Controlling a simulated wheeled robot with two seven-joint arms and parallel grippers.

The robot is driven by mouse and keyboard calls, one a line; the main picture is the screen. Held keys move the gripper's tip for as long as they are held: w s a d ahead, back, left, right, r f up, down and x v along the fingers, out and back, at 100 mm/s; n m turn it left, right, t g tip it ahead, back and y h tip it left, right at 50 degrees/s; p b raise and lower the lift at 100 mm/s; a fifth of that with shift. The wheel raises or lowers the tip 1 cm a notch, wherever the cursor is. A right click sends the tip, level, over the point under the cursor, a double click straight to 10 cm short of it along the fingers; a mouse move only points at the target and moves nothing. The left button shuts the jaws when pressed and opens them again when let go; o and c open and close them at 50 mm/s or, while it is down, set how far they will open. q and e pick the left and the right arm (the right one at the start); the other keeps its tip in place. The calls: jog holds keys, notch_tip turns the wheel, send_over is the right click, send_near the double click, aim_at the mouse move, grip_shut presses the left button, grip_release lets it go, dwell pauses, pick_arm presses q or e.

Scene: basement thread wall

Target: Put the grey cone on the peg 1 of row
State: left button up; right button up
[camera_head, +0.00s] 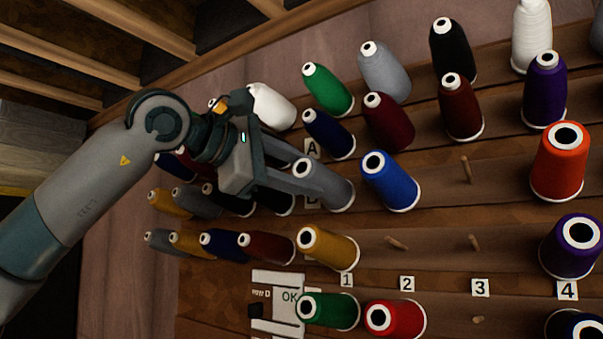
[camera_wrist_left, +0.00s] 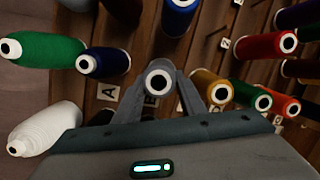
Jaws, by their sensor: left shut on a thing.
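The grey cone (camera_head: 325,185) is between the fingers of my left gripper (camera_head: 306,186), which is shut on it. It is in line with the blue cone (camera_head: 390,182) in the row below label A (camera_head: 312,148), at the column over number 1 (camera_head: 346,280). The wrist view shows the grey cone's top (camera_wrist_left: 158,82) between the fingertips (camera_wrist_left: 158,88). Its base is close to the wall; whether a peg is inside it I cannot tell. The label beside it is partly hidden. My right gripper is not in view.
A gold cone (camera_head: 328,247) stands just below, and a navy cone (camera_head: 328,134) just above. Bare pegs show to the right, such as one (camera_head: 465,170) past the blue cone and one (camera_head: 396,243) over number 2. More cones fill the left side behind my arm.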

pick_arm(q)
jog(key=shift+s+f+b, duration=0.1)
jog(key=shift+f+b, duration=0.15)
jog(key=shift+b, duration=0.05)
dwell(0.5)
jog(key=o, duration=1.1)
jog(key=shift+a, duration=0.1)
jog(key=shift+s+a+b, duration=0.35)
jog(key=shift+b, duration=0.05)
jog(key=shift+b+v, duration=3.05)
jog(key=shift+v, duration=5.15)
